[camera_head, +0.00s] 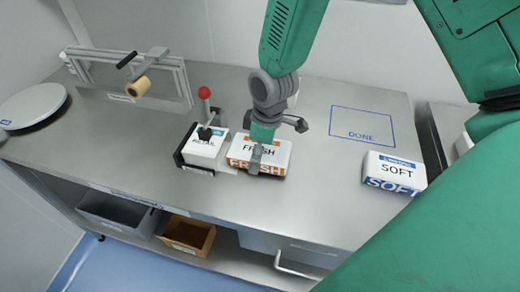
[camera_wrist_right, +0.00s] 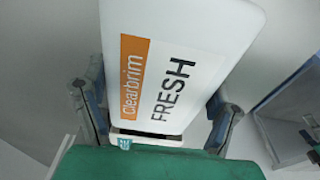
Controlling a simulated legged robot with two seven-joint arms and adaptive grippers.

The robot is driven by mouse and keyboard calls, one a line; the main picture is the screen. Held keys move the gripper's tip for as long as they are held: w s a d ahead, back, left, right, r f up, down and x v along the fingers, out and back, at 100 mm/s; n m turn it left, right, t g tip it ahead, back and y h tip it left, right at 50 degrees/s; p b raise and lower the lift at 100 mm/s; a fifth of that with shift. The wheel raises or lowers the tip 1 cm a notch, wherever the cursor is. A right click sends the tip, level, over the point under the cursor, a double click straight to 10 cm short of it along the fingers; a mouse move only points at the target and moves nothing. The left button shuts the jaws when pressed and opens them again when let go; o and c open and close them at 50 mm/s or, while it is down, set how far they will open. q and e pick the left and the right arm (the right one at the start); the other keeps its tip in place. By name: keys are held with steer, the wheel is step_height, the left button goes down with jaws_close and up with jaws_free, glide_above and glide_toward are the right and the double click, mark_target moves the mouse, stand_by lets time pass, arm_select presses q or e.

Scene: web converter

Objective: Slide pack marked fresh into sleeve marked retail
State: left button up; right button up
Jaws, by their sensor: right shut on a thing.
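The white pack marked FRESH (camera_head: 275,150), with an orange band, lies on the steel table in the head view. My right gripper (camera_head: 268,140) is over it from above and shut on it. In the right wrist view the pack (camera_wrist_right: 180,65) fills the space between the two fingers (camera_wrist_right: 160,112). The white sleeve (camera_head: 204,146), with a label that seems to read RETAIL, sits just left of the pack against a black holder. A narrow white strip shows between sleeve and pack. The sleeve's opening cannot be made out. My left gripper is not in view.
A red-knobbed lever (camera_head: 204,93) stands behind the sleeve. A white pack marked SOFT (camera_head: 394,172) lies at right. A blue DONE outline (camera_head: 362,126) is empty. A metal frame with a roll (camera_head: 138,87) and a round white plate (camera_head: 32,106) are at left. Bins (camera_head: 187,235) sit below.

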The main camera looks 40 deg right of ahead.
mark_target(238, 145)
steer(key=shift+w+a+f, duration=0.1)
steer(key=shift+a+f, duration=0.1)
steer(key=shift+f, duration=0.25)
steer(key=shift+w+a, duration=0.65)
steer(key=shift+a, duration=0.1)
steer(key=shift+w+a+f, duration=0.1)
steer(key=shift+w+a, duration=0.5)
steer(key=shift+w, duration=0.35)
steer(key=shift+w+a, duration=0.35)
steer(key=shift+a, duration=0.1)
steer(key=o, duration=1.4)
steer(key=shift+c, duration=0.2)
